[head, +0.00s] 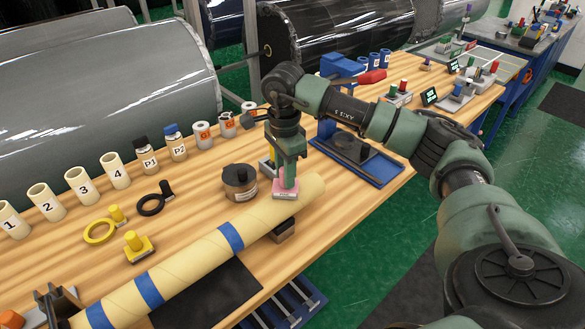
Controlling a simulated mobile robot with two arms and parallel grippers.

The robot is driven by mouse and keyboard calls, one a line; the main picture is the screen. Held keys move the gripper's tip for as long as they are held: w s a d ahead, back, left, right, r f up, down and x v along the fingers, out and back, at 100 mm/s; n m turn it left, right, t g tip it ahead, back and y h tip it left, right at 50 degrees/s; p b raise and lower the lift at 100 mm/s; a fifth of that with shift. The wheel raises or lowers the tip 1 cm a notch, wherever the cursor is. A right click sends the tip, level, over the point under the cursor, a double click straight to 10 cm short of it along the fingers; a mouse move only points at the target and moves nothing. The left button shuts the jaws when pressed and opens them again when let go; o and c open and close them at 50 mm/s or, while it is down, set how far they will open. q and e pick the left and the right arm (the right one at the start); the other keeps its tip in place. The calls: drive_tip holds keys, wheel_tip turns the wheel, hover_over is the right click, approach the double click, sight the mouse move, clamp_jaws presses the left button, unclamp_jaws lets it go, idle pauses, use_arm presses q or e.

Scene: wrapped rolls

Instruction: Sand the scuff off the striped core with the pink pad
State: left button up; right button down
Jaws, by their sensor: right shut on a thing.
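The striped core (192,262) is a long tan tube with blue bands, running diagonally from the lower left to the middle of the head view. My right gripper (287,172) points down over its far end. It is shut on the pink pad (284,188), which is at the top of the core, beyond the farthest blue band, and looks to be touching it. I see no scuff on the bare part of the core; the pad hides the surface beneath it. My left gripper is out of view.
A dark block (284,231) is under the core's far end. A round dark container (239,182), a yellow ring (99,231) and a yellow-knobbed block (138,246) stand behind the core. Numbered tubes (79,183) line the back. A blue tray (372,172) lies to the right.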

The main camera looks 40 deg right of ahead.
drive_tip(key=shift+s+a+f, duration=0.1)
drive_tip(key=shift+s+a, duration=0.05)
drive_tip(key=shift+a, duration=0.7)
drive_tip(key=shift+r+p, duration=1.9)
drive_tip(key=shift+r, duration=1.15)
wheel_tip(320, 180, up, 3)
drive_tip(key=shift+p, duration=0.85)
